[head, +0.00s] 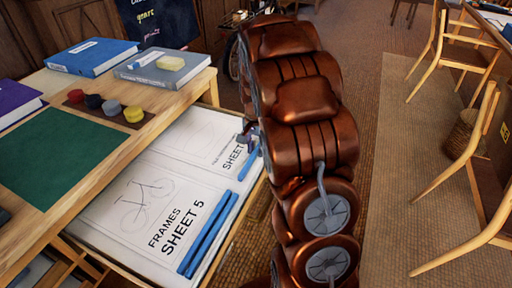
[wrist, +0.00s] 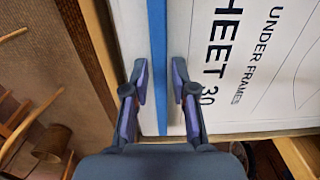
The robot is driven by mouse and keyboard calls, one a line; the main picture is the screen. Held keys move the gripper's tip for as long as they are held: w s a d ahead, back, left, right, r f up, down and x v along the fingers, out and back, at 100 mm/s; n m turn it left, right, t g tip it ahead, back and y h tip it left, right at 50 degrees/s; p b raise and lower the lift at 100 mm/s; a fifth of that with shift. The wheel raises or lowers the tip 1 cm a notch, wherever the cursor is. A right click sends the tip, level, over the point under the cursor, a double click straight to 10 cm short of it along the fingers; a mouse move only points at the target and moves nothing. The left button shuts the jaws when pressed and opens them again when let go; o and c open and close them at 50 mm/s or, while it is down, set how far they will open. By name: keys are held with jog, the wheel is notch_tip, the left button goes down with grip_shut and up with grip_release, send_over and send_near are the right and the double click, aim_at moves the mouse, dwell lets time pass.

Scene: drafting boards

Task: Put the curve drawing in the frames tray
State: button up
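The pale sheet with faint drawn lines (head: 195,128), marked SHEET, lies at the far end of a low surface beside the desk. In the wrist view this sheet (wrist: 245,70) reads "UNDER FRAMES" and "SHEET 30", with part of a curved line. A blue strip (head: 249,163) runs along its right edge and shows in the wrist view (wrist: 157,35). My gripper (wrist: 160,82) is open, one finger on each side of this strip; I cannot tell if they touch it. The nearer sheet (head: 130,215) shows a bicycle frame and "FRAMES SHEET 5", with two blue strips (head: 208,235).
The wooden desk (head: 150,128) on the left holds a green mat (head: 62,155), books (head: 92,57), and a brown strip of round coloured pieces (head: 108,106). Wooden chairs (head: 455,150) and a basket (head: 462,135) stand at right. Open floor lies between.

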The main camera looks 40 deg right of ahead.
jog(key=shift+o, duration=0.7)
notch_tip(320, 180, up, 12)
jog(key=p, duration=0.1)
jog(key=s+a+f+n+g, duration=0.1)
jog(key=s+a+n, duration=0.5)
jog(key=s+a, duration=0.4)
jog(key=s+a+f+n+g, duration=0.1)
jog(key=s+a+n, duration=0.4)
jog(key=s+a, duration=0.6)
jog(key=s, duration=0.8)
jog(key=shift+s+f+n+g, duration=0.2)
jog(key=shift+n+g, duration=0.1)
jog(key=shift+n, duration=0.1)
